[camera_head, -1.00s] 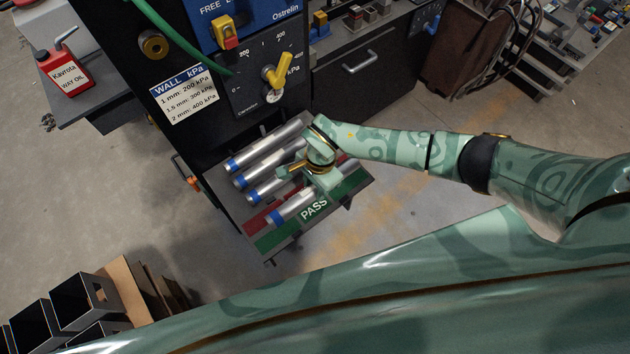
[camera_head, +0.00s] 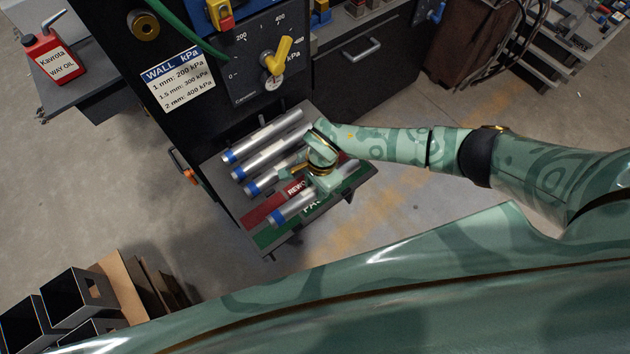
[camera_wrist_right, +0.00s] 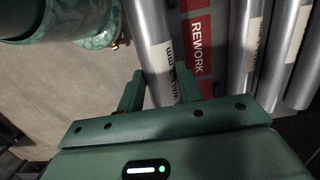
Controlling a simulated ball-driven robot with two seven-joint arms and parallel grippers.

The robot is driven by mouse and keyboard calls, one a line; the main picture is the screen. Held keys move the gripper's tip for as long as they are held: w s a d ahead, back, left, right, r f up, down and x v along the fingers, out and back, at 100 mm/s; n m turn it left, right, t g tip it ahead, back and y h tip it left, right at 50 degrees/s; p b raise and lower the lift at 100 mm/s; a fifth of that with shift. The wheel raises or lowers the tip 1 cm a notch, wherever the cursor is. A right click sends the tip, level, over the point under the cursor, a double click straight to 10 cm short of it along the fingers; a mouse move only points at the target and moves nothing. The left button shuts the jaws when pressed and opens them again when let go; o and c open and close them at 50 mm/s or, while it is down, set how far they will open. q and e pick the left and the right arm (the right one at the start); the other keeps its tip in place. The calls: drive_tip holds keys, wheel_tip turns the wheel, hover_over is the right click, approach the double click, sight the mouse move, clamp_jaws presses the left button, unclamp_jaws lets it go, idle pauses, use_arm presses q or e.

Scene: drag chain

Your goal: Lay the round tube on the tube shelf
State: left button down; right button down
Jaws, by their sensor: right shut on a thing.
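A silver round tube (camera_head: 287,211) with a blue end lies across the green PASS strip (camera_head: 266,238) at the front of the dark tube shelf (camera_head: 300,234). My right gripper (camera_head: 322,188) is over the shelf, shut on this tube. In the right wrist view, its two fingers (camera_wrist_right: 160,88) straddle the tube (camera_wrist_right: 150,40), beside the red REWORK strip (camera_wrist_right: 196,45). I cannot tell whether the tube touches the shelf. My left gripper is out of view.
Several other blue-ended tubes (camera_head: 262,137) lie side by side behind the red strip. A black cabinet with a yellow-handled dial (camera_head: 277,58) stands behind the shelf. Black boxes (camera_head: 80,295) are at the lower left; an oil can (camera_head: 54,62) is at the upper left.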

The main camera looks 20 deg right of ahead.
drive_tip(key=shift+f+b, duration=1.4)
drive_tip(key=shift+f, duration=0.9)
drive_tip(key=c, duration=0.9)
unclamp_jaws()
drive_tip(key=shift+o, duration=0.2)
wheel_tip(320, 180, up, 16)
drive_tip(key=d+p, duration=0.2)
drive_tip(key=p, duration=0.3)
drive_tip(key=shift+w, duration=0.35)
drive_tip(key=shift+a, duration=0.1)
